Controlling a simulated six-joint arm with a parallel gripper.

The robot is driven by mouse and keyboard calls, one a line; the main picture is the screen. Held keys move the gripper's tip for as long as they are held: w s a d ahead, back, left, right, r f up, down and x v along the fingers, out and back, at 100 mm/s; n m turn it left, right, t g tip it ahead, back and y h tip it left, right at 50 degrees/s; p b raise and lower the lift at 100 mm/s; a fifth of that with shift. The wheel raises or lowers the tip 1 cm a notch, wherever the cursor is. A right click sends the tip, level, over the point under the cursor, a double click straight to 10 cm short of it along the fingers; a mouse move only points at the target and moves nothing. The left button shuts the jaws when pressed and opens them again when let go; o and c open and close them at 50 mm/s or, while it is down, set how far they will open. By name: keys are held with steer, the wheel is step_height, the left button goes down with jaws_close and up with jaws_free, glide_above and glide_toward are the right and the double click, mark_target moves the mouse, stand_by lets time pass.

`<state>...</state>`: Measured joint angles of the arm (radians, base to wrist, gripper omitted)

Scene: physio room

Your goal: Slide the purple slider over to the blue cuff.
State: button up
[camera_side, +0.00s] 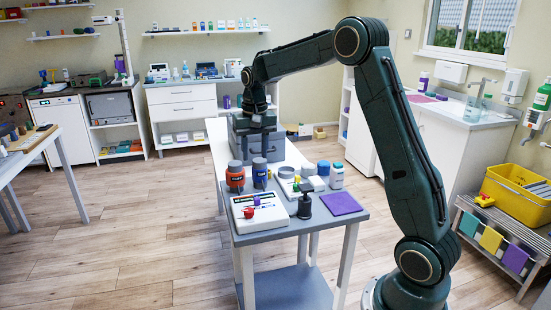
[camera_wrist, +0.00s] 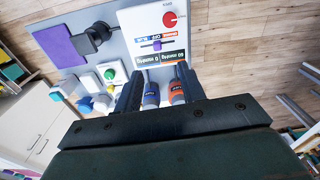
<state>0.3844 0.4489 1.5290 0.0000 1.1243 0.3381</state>
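The white control panel (camera_side: 278,220) lies flat on the front end of the narrow table. Its purple slider (camera_side: 257,200) stands near the middle of a short slot, and the slider also shows in the wrist view (camera_wrist: 157,45). The blue cuff unit (camera_side: 259,172) stands upright behind the panel, beside the orange one (camera_side: 235,178). In the wrist view the blue (camera_wrist: 151,96) and orange (camera_wrist: 177,94) units show between my fingers, beyond the tips or below them. My gripper (camera_wrist: 160,82) is open and empty. In the side view it is above the grey case, well behind the panel.
A red knob (camera_side: 249,212) sits on the panel. A black stand-like object (camera_side: 304,206) and a purple mat (camera_side: 341,203) lie to its right. Several small containers, including a white bottle (camera_side: 336,176), stand behind.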

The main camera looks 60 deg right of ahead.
mark_target(257, 198)
steer(key=shift+w+d+f+m, duration=0.2)
steer(key=shift+w+d+f, duration=0.15)
steer(key=shift+d+f, duration=0.3)
steer(key=shift+w+d+f+m, duration=0.2)
steer(key=shift+w+d+f, duration=0.15)
steer(key=shift+d+f, duration=0.3)
steer(key=shift+a+f, duration=0.1)
steer(key=shift+f, duration=0.05)
step_height(257, 198, down, 14)
steer(key=shift+r, duration=0.2)
jaws_close()
